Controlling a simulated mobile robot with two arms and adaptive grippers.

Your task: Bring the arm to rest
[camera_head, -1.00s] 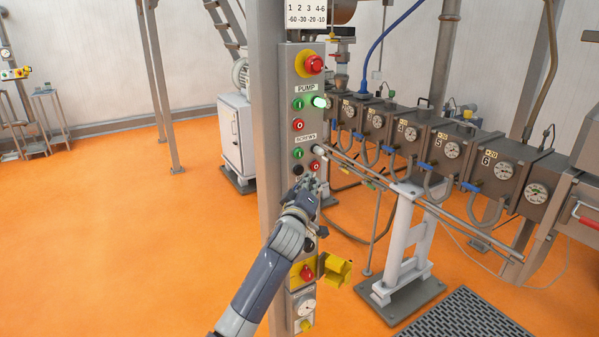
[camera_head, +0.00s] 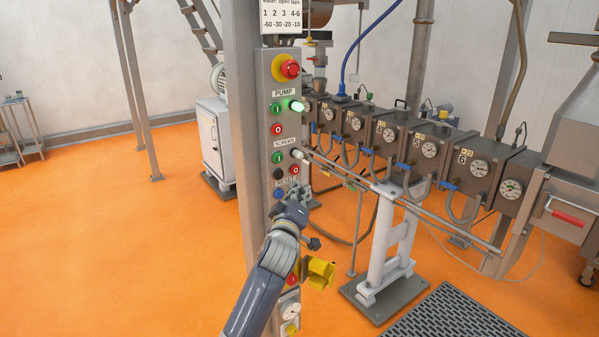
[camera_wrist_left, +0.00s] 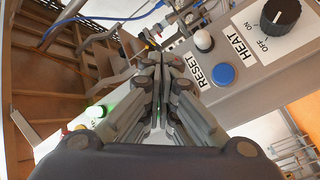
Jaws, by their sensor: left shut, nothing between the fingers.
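My left arm reaches up from the bottom of the head view, in front of a grey control panel (camera_head: 258,215). My left gripper (camera_head: 302,194) is beside the lower part of the panel, near the blue button (camera_head: 279,194) under the RESET label. In the left wrist view the gripper's fingers (camera_wrist_left: 160,62) are together with nothing between them. There the blue button (camera_wrist_left: 222,75) is right of the fingertips, apart from them, with a white round button or lamp (camera_wrist_left: 203,41) above it. My right gripper is not in view.
The panel also carries a red emergency stop (camera_head: 290,69), a lit green lamp (camera_head: 297,106) and a black HEAT knob (camera_wrist_left: 281,15). A yellow bracket (camera_head: 320,271) juts out below the gripper. The screw barrel (camera_head: 400,142) and pipes stand behind right. Orange floor at left is open.

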